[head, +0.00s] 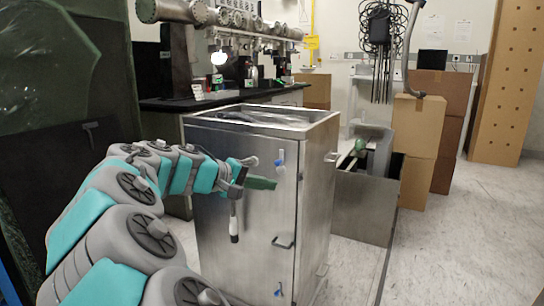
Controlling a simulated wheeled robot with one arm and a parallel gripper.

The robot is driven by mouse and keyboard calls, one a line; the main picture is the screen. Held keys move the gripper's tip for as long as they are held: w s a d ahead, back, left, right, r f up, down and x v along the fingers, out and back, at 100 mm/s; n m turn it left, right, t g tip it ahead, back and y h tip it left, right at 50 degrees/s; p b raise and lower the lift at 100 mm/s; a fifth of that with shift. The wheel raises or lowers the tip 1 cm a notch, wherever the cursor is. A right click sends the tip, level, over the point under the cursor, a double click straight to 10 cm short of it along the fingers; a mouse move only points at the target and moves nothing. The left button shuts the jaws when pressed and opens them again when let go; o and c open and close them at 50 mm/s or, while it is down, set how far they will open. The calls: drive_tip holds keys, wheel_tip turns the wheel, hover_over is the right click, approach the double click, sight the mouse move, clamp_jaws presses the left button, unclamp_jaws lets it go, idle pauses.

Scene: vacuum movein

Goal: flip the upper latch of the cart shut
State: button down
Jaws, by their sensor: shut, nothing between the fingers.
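The cart (215,170) is a brushed-metal cabinet with an open tray-like top, standing upright in the middle of the view. Its upper latch (280,161) is a small white and blue piece near the top right of the front door. Whether the latch lies open or shut is too small to tell. My gripper (254,165) is in front of the door, just left of the upper latch. It is shut and empty. A small gap seems to show between it and the latch, but contact is hard to judge from this angle.
A lower latch (278,290) and a door handle (283,242) are on the same door. A metal bin (362,208) stands right of the cart, with cardboard boxes (416,124) behind it. A dark bench (190,103) is behind the cart. Open floor lies at the right.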

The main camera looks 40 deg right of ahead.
drive_tip(key=w+n+t+h, duration=0.3)
drive_tip(key=w+n+h, duration=0.1)
drive_tip(key=w, duration=1.2)
drive_tip(key=shift+w+d+r+t, duration=0.2)
drive_tip(key=shift+d+r+t, duration=0.1)
drive_tip(key=shift+d+r, duration=0.15)
approach(277, 153)
drive_tip(key=w+d+p, duration=0.1)
drive_tip(key=w+d, duration=0.3)
drive_tip(key=d, duration=0.1)
drive_tip(key=shift+w+f, duration=0.1)
drive_tip(key=shift+w, duration=0.2)
drive_tip(key=shift+s+d, duration=0.25)
drive_tip(key=shift+s, duration=0.35)
drive_tip(key=shift+s+d, duration=0.2)
drive_tip(key=shift+s, duration=0.45)
drive_tip(key=shift+s+d, duration=0.25)
drive_tip(key=shift+s, duration=0.35)
